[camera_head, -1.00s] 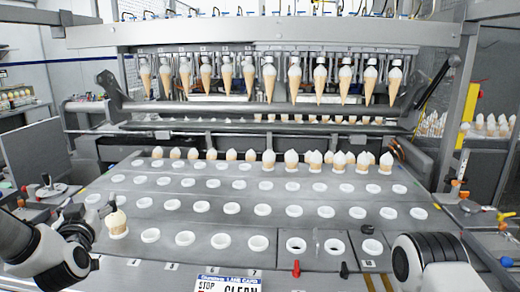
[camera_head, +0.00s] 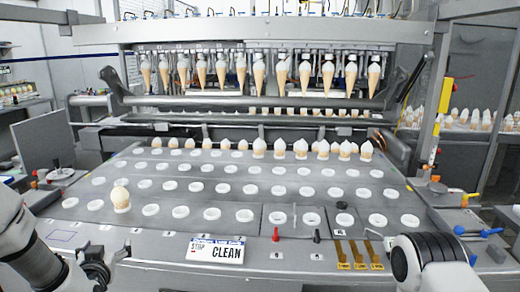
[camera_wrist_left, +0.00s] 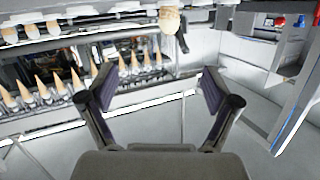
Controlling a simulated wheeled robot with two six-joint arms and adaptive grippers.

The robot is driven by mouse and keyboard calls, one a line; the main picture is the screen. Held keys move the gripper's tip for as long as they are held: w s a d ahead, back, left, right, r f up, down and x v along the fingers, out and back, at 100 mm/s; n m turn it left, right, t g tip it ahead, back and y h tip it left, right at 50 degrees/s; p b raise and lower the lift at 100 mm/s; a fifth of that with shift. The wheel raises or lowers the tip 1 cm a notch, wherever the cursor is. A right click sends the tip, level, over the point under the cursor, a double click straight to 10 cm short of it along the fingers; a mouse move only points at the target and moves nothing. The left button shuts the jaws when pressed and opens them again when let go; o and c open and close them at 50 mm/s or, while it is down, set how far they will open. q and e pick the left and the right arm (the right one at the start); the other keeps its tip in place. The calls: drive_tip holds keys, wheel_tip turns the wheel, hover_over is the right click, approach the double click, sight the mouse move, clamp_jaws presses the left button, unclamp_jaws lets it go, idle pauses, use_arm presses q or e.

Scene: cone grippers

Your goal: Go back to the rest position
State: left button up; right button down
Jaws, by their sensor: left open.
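My left gripper (camera_head: 108,262) is at the lower left of the head view, in front of the tray table's near edge. It is open; in the left wrist view its two fingers (camera_wrist_left: 155,95) are spread with nothing between them. A single cone (camera_head: 121,199) stands upright in a front-row holder at the left, apart from the gripper. A cone also shows beyond the fingertips at the top of the left wrist view (camera_wrist_left: 171,20). My right arm (camera_head: 435,264) enters at the lower right; its gripper is out of frame.
The grey table (camera_head: 300,205) has rows of mostly empty white holders. Cones stand along its back row, and more hang in the overhead rack (camera_head: 240,70). A "CLEAN" sign (camera_head: 215,249), a red knob (camera_head: 276,235) and yellow tabs (camera_head: 358,254) are at the front edge.

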use_arm(q)
drive_tip(key=s+d+f+m+g+h, duration=0.15)
drive_tip(key=s+f, duration=0.25)
drive_tip(key=f, duration=0.4)
drive_tip(key=s+d+f+g, duration=0.3)
drive_tip(key=s+f, duration=0.2)
drive_tip(key=f, duration=0.3)
drive_tip(key=s+d+f+m+g+h, duration=0.15)
drive_tip(key=s+f, duration=0.25)
drive_tip(key=f, duration=0.4)
drive_tip(key=s+d+f+g, duration=0.2)
drive_tip(key=s+f+g, duration=0.1)
drive_tip(key=s, duration=0.5)
drive_tip(key=s+d+f+g+h, duration=0.1)
drive_tip(key=s+d+f+g, duration=0.1)
drive_tip(key=s, duration=0.6)
drive_tip(key=s+d+f+n+g, duration=0.1)
drive_tip(key=s+d+f+g, duration=0.1)
drive_tip(key=s, duration=0.6)
drive_tip(key=shift+s+d+f+g+h, duration=0.15)
drive_tip(key=shift+f+g+h, duration=0.25)
drive_tip(key=shift+f+g, duration=0.6)
drive_tip(key=shift+r, duration=0.15)
